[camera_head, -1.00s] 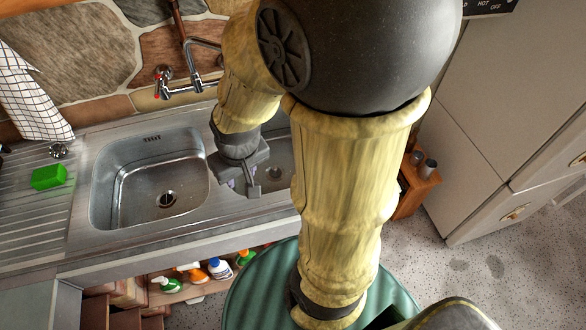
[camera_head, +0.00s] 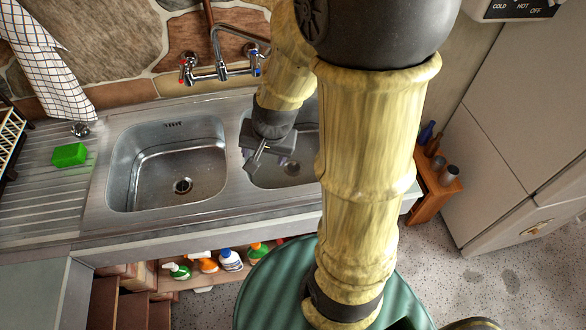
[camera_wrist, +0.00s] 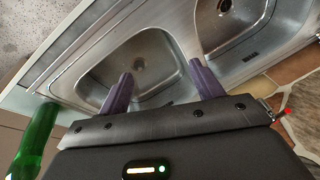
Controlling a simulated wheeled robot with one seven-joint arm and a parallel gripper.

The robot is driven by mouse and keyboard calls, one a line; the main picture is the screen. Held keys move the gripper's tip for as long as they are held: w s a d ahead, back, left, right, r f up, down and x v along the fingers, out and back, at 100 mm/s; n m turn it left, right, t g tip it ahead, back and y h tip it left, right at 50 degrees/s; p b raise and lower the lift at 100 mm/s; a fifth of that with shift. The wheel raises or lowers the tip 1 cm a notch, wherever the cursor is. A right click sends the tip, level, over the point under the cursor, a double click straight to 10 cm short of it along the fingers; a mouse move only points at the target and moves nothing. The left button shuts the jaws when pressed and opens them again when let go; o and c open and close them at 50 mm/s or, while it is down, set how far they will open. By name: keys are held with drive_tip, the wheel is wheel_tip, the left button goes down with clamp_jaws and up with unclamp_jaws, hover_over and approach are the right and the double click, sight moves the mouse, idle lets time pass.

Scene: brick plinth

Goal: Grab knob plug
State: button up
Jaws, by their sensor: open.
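A small, round, metallic knob-like piece (camera_head: 80,129), probably the knob plug, sits at the back of the ribbed drainboard, left of the left basin, near the hanging checked cloth. It is not seen in the wrist view. My gripper (camera_head: 262,160) is above the sink, near the divider and the right basin, well to the right of that piece. In the wrist view, the two purple fingers of my gripper (camera_wrist: 162,87) are spread apart with nothing between them.
A green sponge (camera_head: 69,154) lies on the drainboard in front of the knob-like piece. The left basin (camera_head: 150,185) is empty. A tap (camera_head: 222,72) with red and blue handles rises behind the sink. A dark rack (camera_head: 10,140) stands at the far left.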

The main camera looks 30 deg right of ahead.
drive_tip(key=w+d+f+m+b, duration=0.2)
drive_tip(key=d+f+m, duration=0.3)
drive_tip(key=m, duration=0.5)
drive_tip(key=w+d+f+m+t+b, duration=0.1)
drive_tip(key=w+d+f+m, duration=0.4)
drive_tip(key=m, duration=0.5)
drive_tip(key=w+d+f+m+h+b, duration=0.1)
drive_tip(key=w+d+f+m+b, duration=0.2)
drive_tip(key=m, duration=0.7)
wheel_tip(320, 180, down, 3)
drive_tip(key=shift+w+d+r, duration=0.2)
drive_tip(key=shift+w+d, duration=0.05)
drive_tip(key=shift+d, duration=0.65)
drive_tip(key=b, duration=0.6)
hover_over(294, 164)
drive_tip(key=s, duration=0.3)
wheel_tip(294, 164, down, 9)
drive_tip(key=shift+w+r, duration=0.1)
drive_tip(key=shift+w+f, duration=0.3)
drive_tip(key=shift+f, duration=0.1)
